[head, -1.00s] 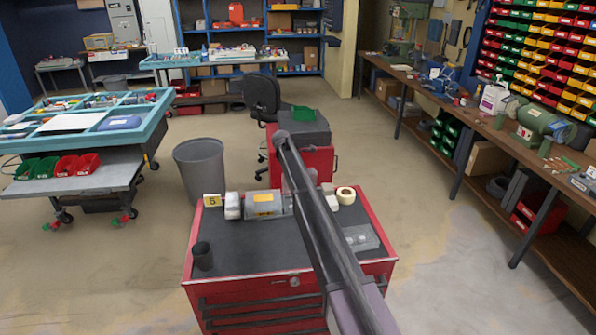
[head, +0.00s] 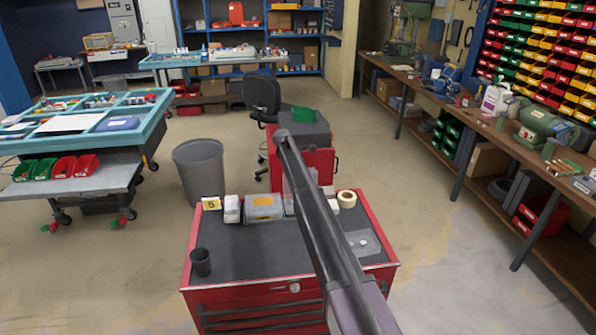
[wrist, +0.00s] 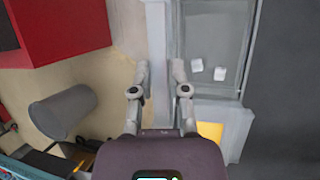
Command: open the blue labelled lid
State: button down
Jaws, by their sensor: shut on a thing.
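In the wrist view my gripper (wrist: 159,72) has its two fingers on either side of a pale grey upright strip, which looks like the lid (wrist: 157,35) seen edge-on. The fingers are closed on it. Right beside it is a grey box (wrist: 238,45) with two small white pieces inside, its interior showing. In the head view a translucent upright panel (head: 287,188) stands just left of my arm, apparently the same lid. No blue label shows. My arm hides the gripper and most of this box in the head view.
A yellow-labelled box (head: 263,208) stands on the red cart (head: 240,262), with a white object (head: 232,208), a number 5 marker (head: 211,203) and a tape roll (head: 346,199) near it. A black cup (head: 200,262) and a clear container (head: 363,242) stand nearer.

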dwell(0.8)
jog(key=c, duration=0.6)
grip_release()
jog(key=shift+c, duration=0.2)
jog(key=shift+r, duration=0.15)
jog(key=w+p+v, duration=0.1)
jog(key=p+v, duration=1.3)
jog(key=v, duration=0.1)
jog(key=shift+a+r+p, duration=0.2)
jog(key=shift+r+p, duration=0.1)
jog(key=shift+r, duration=0.15)
dwell(0.7)
dwell(0.4)
